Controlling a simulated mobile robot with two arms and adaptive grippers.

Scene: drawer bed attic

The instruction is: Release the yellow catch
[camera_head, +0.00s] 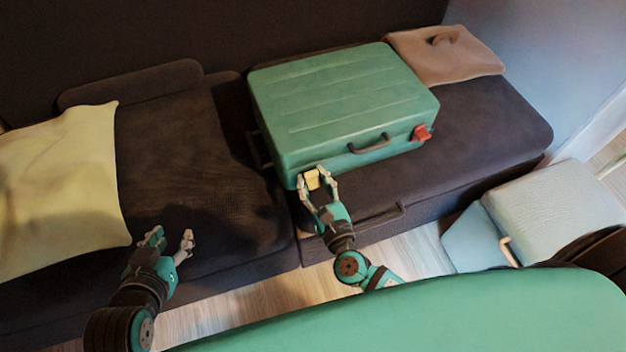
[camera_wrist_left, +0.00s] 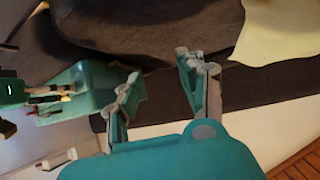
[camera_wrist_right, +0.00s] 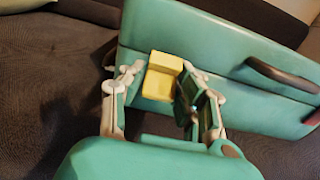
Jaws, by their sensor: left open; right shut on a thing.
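The green suitcase (camera_head: 340,100) lies flat on the dark bed, its front side facing me. The yellow catch (camera_head: 312,180) is on the left part of its front side. My right gripper (camera_head: 318,178) is at the catch, with one finger on each side of it. In the right wrist view the yellow catch (camera_wrist_right: 160,76) sits between the fingertips of my right gripper (camera_wrist_right: 155,85), which are closed on it. A red catch (camera_head: 421,132) is at the right end of the front side. My left gripper (camera_head: 172,240) is open and empty over the bed's front left.
A dark handle (camera_head: 370,146) is between the two catches. A pale blue box (camera_head: 550,215) stands at right. A green surface (camera_head: 430,315) fills the near foreground.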

